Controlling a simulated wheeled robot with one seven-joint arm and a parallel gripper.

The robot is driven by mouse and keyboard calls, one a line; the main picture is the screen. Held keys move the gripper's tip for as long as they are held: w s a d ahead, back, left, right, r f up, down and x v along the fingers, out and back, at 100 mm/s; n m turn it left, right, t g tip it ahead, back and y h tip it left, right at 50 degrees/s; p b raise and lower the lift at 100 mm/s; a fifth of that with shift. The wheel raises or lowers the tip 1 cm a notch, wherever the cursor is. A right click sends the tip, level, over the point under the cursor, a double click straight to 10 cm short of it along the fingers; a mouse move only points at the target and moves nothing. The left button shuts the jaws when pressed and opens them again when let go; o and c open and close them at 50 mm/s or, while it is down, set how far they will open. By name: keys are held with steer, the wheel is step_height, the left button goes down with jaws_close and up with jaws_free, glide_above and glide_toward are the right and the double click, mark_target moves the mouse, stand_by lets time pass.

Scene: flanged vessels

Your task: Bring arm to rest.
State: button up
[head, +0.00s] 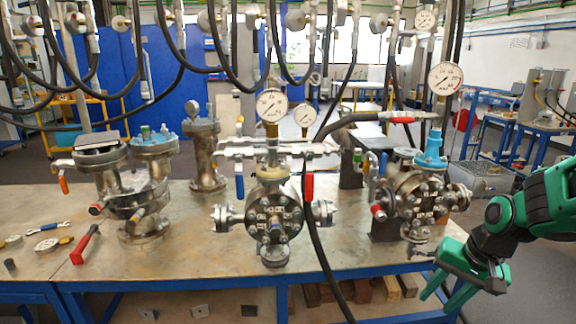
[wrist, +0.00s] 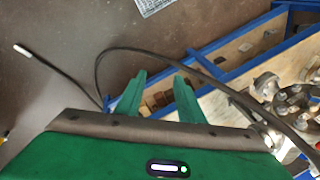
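My gripper (head: 458,286) is at the right of the head view, in front of the table's right front edge, with its green fingers pointing down and left. In the wrist view its two fingers (wrist: 161,95) stand apart with nothing between them. The flanged vessel (head: 422,195) on the right of the table is just beyond my gripper. A middle flanged vessel (head: 273,215) with a pressure gauge (head: 270,105) stands upright on the table. Another vessel (head: 140,190) stands at the left.
The worktable (head: 190,245) has a blue frame. A black hose (head: 318,240) hangs over its front edge, and hose also crosses near my fingers in the wrist view (wrist: 100,62). A red-handled tool (head: 85,243) lies at the left. Wooden blocks (head: 362,290) sit underneath.

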steer(key=s+d+r+g, duration=0.1)
steer(key=s+d+r, duration=0.2)
steer(key=s, duration=0.6)
steer(key=s+d+r+g+h, duration=0.1)
steer(key=s+d, duration=0.3)
steer(key=s, duration=0.6)
steer(key=shift+r+g+h, duration=0.3)
steer(key=shift+r, duration=0.6)
steer(key=shift+w+f, duration=0.25)
steer(key=shift+w, duration=0.35)
